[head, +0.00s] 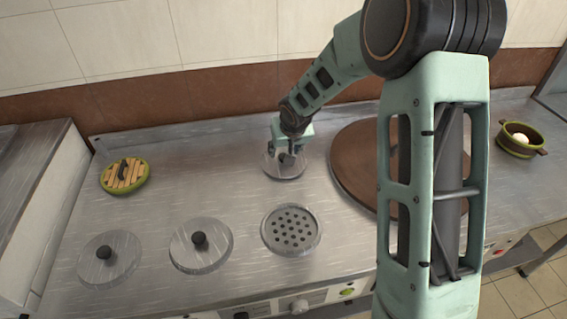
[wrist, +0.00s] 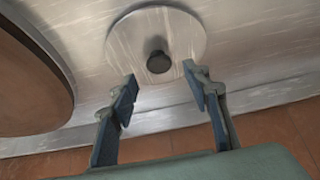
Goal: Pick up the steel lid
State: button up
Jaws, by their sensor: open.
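A round steel lid with a black knob (wrist: 158,62) is below my gripper at the back of the steel counter. The lid's plate (wrist: 128,38) shows in the wrist view, and in the head view the lid (head: 297,173) is partly hidden by my gripper (head: 285,151). My gripper is open and empty, its two fingers (wrist: 160,84) spread on either side in front of the knob in the wrist view. The fingers look apart from the knob; their exact height above the lid is hard to tell. Two similar steel lids (head: 212,259) (head: 122,271) lie nearer the front.
A perforated steel cover (head: 291,229) sits in front of the lid. A large brown round cover (head: 350,165) is to its right, partly behind my arm. A green-rimmed wooden lid (head: 124,175) lies at left, and a green pot (head: 519,141) at far right. A wall runs behind.

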aim_at(283, 156)
jog(key=x, duration=0.3)
jog(key=shift+f, duration=0.35)
grip_shut()
